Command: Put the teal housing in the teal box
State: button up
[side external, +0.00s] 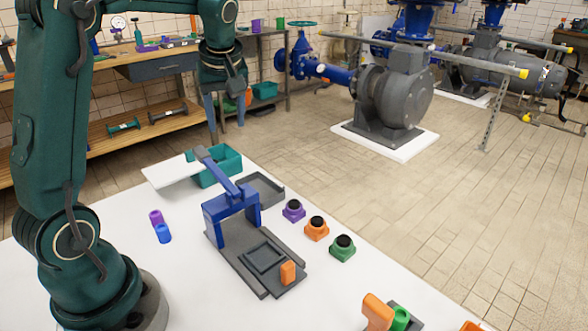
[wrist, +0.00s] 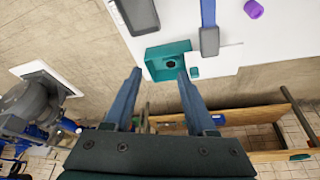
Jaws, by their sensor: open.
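The teal box (side external: 207,180) stands at the far edge of the white table, and it also shows in the wrist view (wrist: 154,64). A teal housing with a dark round top (wrist: 171,63) appears to sit inside the box; its body blends with the box's colour. It is hidden by the box wall in the side view. My gripper (side external: 226,124) is open and empty, well above the box. In the wrist view its two fingers (wrist: 159,76) point at the box, apart from it, with nothing between them.
A blue-and-grey press (side external: 232,206) stands in front of the box, beside a dark tray (side external: 266,189). Purple (side external: 293,214), orange (side external: 316,232) and green (side external: 342,252) housings form a row on the right.

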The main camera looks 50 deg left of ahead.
jog(key=s+d+f+m+t+h, duration=0.1)
jog(key=s+d+m+t+h, duration=0.2)
jog(key=s+d+m, duration=1.1)
jog(key=d+t, duration=0.1)
jog(key=d, duration=0.3)
jog(key=shift+s+d+f+h, duration=0.15)
jog(key=shift+s+d+h, duration=0.1)
jog(key=shift+h, duration=0.15)
jog(key=shift+a, duration=0.1)
